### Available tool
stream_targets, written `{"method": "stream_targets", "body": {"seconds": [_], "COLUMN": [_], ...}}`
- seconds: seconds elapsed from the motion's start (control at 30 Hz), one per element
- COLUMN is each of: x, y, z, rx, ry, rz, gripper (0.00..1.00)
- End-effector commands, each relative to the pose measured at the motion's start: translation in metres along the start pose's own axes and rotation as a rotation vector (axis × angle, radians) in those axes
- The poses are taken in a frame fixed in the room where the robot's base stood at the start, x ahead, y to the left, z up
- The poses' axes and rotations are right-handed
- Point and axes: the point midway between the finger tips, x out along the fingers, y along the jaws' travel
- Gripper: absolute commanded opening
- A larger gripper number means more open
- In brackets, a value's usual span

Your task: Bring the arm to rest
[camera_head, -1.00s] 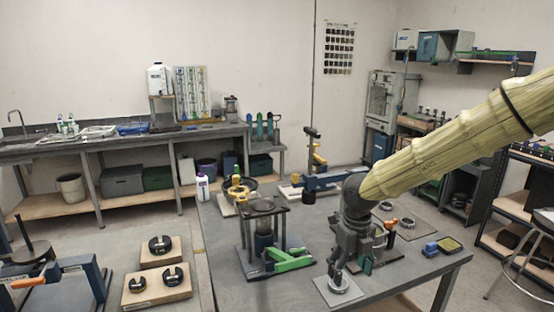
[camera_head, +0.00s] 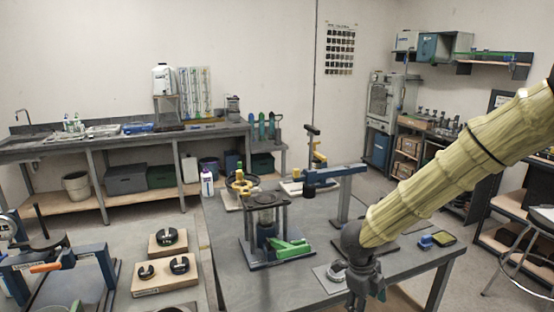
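My arm, in a pale yellow sleeve, reaches in from the right edge. My gripper (camera_head: 360,303) points down at the near edge of the grey workbench (camera_head: 232,285). Its fingers run to the bottom of the picture, so their opening does not show clearly. I see nothing held in it. It stands in front of a pale plate (camera_head: 322,272) with a ring, partly hidden behind it. To its left stands a dark frame fixture (camera_head: 264,218) with a green lever (camera_head: 290,250) lying low.
A blue-grey arm fixture (camera_head: 338,173) on a post stands behind my arm. A small blue block (camera_head: 425,241) and a yellow-topped tray (camera_head: 444,238) lie at the bench's right. Black rings on wooden blocks (camera_head: 168,276) sit at the left. A stool (camera_head: 540,215) stands right.

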Motion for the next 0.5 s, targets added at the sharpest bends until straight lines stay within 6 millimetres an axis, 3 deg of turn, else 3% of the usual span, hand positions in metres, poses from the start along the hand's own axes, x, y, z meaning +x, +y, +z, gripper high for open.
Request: {"method": "stream_targets", "body": {"seconds": [0.2, 0.5], "x": [0.071, 0.157], "y": [0.009, 0.040], "z": [-0.028, -0.066], "rx": [-0.318, -0.856], "ry": [0.074, 0.129], "rz": [-0.116, -0.221], "gripper": [0.71, 0.71]}}
